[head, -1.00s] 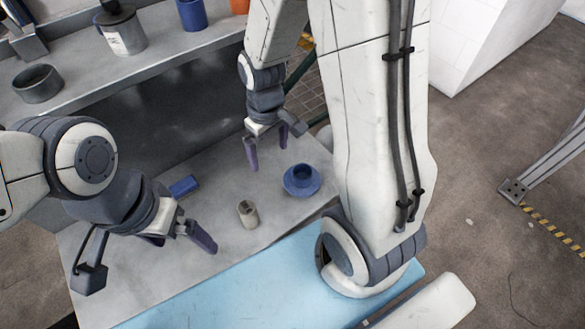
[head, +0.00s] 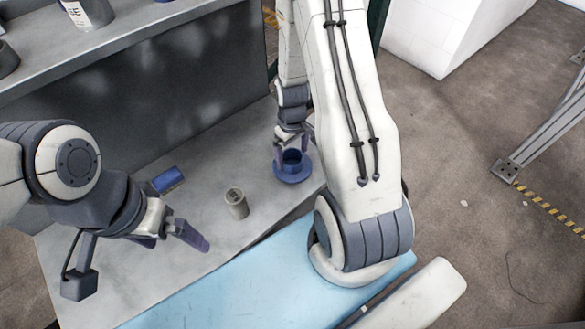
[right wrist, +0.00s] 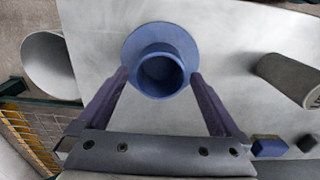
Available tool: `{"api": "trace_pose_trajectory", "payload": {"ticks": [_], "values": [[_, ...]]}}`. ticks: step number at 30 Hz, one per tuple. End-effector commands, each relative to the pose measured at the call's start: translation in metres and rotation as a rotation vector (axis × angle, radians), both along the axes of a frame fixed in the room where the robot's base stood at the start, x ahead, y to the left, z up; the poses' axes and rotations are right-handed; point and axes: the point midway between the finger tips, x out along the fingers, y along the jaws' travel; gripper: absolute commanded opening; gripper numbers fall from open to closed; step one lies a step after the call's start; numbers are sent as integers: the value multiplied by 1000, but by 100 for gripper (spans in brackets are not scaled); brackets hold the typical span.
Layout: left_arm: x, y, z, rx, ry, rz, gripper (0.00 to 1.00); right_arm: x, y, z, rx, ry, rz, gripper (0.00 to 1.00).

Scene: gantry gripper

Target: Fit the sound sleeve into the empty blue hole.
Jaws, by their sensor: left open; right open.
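A blue flanged sleeve-like piece (head: 292,172) stands upright on the grey table, its hollow opening facing up. My right gripper (head: 293,147) is open just above it; in the right wrist view the same blue piece (right wrist: 160,45) lies between and beyond my open fingertips (right wrist: 160,76), with no clear grip. A grey cylinder (head: 236,204) stands on the table to its left and also shows in the right wrist view (right wrist: 288,78). My left gripper (head: 173,240) is open and empty left of the grey cylinder. I cannot make out an empty blue hole for certain.
A small blue block (head: 167,180) lies on the table behind my left gripper. A raised grey shelf (head: 150,42) runs along the back with a labelled container (head: 88,12). A light blue mat (head: 225,290) lies along the front. The table (head: 95,250) has free room at left.

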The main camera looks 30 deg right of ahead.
Motion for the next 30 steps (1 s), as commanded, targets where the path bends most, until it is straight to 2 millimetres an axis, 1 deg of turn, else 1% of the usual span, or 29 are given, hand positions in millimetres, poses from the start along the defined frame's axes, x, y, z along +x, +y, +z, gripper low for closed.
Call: {"api": "trace_pose_trajectory", "payload": {"ticks": [1, 3, 6, 12, 13, 14, 15, 17, 18, 19, 20, 26, 30], "values": [[0, 0, -6, 0, 0, 0, 100, -1, 0, -11, 1, 2, 0, 100], [0, 0, -8, 0, 0, 0, 100, -1, 0, -17, 1, 2, 0, 100], [0, 0, -8, 0, 0, 0, 100, 0, 0, -21, 0, -1, 0, 100], [0, 0, -7, 0, 0, 0, 100, 0, 0, -20, 0, -1, 0, 100], [0, 0, -7, 0, 0, 0, 100, 0, 0, -20, 0, -1, 0, 92], [0, 0, -7, 0, 0, 0, 100, 0, 0, -20, 0, -1, 0, 81], [0, 0, -7, 0, 0, 0, 100, 0, 0, -20, 0, -1, 0, 66], [0, 0, -7, 0, 0, 0, 100, 0, 0, -20, 0, -1, 0, 43], [0, 0, -7, 0, 0, 0, 100, 0, 0, -20, 0, -1, 0, 27], [0, 0, -7, 0, 0, 0, 100, 0, 0, -20, 0, -1, 0, 16], [0, 0, -7, 0, 0, 0, 100, 0, 0, -20, 0, 0, 0, 8], [0, 0, -7, 0, 0, 0, 100, 0, 0, -19, 0, -1, 0, 8], [0, 0, -5, 0, 0, 0, 100, 0, 0, -15, -1, -2, 0, 8]]}}
